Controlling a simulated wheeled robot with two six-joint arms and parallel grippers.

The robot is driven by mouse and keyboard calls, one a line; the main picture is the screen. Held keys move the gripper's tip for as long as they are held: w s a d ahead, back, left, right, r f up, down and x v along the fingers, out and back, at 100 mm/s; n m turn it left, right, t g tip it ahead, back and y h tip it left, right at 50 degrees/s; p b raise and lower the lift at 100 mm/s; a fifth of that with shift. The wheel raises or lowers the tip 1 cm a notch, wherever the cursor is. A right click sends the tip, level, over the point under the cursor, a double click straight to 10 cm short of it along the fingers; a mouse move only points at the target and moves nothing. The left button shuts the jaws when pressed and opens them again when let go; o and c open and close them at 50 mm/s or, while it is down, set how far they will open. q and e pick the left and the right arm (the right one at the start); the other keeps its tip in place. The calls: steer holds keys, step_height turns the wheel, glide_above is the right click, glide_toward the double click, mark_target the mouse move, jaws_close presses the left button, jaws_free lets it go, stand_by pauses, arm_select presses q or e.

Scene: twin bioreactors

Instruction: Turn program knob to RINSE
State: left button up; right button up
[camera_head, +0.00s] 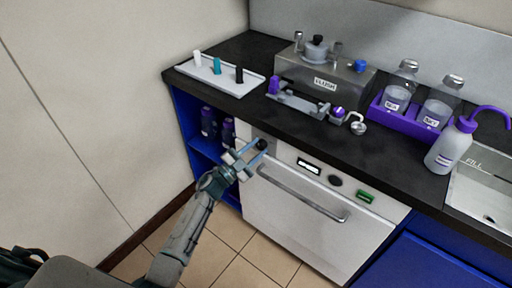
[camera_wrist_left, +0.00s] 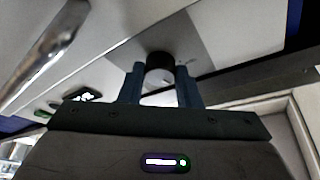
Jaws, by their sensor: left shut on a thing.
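The program knob (camera_head: 261,144) is a small dark round knob at the left end of the white washer's front panel (camera_head: 287,152). My left gripper (camera_head: 249,154) reaches up to it from below left and is shut on it. In the left wrist view the black knob (camera_wrist_left: 160,60) sits between the two blue-grey fingers of my left gripper (camera_wrist_left: 161,84). Its label marks are too small to read, so I cannot tell its setting. My right gripper is not in view.
The washer door has a long bar handle (camera_head: 302,194) just below the panel. A display (camera_head: 309,167), a dark round button (camera_head: 335,181) and a green switch (camera_head: 365,197) lie to the right. The dark counter (camera_head: 385,156) overhangs above, and blue shelves with bottles (camera_head: 209,122) stand left.

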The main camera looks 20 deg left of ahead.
arm_select(q)
steer(key=shift+m+g+h+p, duration=0.35)
steer(key=shift+m+g, duration=0.25)
steer(key=shift+m, duration=0.8)
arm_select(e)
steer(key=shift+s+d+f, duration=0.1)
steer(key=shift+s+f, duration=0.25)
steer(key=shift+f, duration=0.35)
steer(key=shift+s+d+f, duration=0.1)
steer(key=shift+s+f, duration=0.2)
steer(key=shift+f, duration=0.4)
arm_select(q)
steer(key=o, duration=1)
steer(key=shift+c, duration=0.2)
steer(key=shift+a, duration=0.1)
steer(key=shift+s+a+f, duration=0.1)
steer(key=shift+s, duration=0.1)
steer(key=b+v, duration=0.1)
steer(key=v, duration=0.9)
steer(key=shift+b, duration=0.35)
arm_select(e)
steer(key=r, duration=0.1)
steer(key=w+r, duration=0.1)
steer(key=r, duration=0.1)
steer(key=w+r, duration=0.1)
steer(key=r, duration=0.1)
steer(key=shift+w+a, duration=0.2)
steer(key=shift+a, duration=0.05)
